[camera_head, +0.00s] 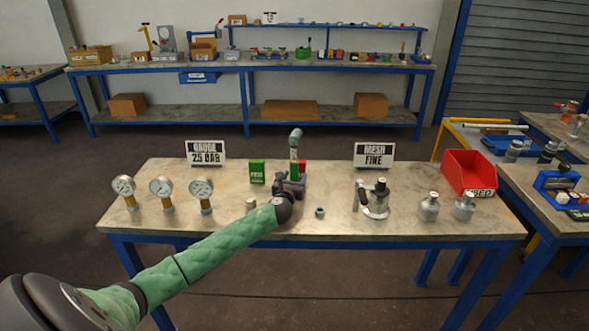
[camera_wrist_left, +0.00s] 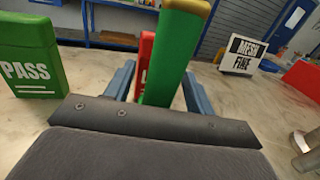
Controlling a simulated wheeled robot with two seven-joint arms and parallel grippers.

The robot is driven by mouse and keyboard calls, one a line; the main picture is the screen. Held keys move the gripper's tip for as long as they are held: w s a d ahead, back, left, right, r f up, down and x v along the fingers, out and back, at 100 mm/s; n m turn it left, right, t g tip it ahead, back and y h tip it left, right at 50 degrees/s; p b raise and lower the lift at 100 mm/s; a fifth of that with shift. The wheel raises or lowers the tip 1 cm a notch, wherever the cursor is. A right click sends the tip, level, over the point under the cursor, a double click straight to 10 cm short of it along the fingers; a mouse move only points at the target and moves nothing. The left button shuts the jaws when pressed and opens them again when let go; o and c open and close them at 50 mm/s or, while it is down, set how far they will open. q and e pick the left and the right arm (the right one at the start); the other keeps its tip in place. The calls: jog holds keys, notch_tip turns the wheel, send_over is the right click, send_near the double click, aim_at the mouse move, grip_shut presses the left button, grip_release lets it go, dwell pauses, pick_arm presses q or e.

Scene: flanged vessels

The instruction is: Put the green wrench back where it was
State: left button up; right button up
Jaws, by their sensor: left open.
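What I take for the green wrench (camera_head: 294,169) stands upright near the back middle of the table, with a grey upper end in the head view. In the left wrist view the green wrench (camera_wrist_left: 172,62) shows as a tall green bar with a yellowish top edge. My left gripper (camera_head: 291,184) reaches in low on its near side. Its two blue fingers (camera_wrist_left: 158,90) are open, one on each side of the green bar. I cannot tell whether they touch it. The bar's lower end is hidden behind the gripper body. My right gripper is not in view.
A green PASS block (camera_head: 257,172) stands left of my gripper. A red block (camera_wrist_left: 145,62) is close behind the bar. Gauges (camera_head: 162,192) stand at left, a metal vessel (camera_head: 377,200) and a red bin (camera_head: 468,171) at right.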

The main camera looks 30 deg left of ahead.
pick_arm(q)
grip_shut()
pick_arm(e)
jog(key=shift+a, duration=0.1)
pick_arm(q)
jog(key=shift+r, duration=0.1)
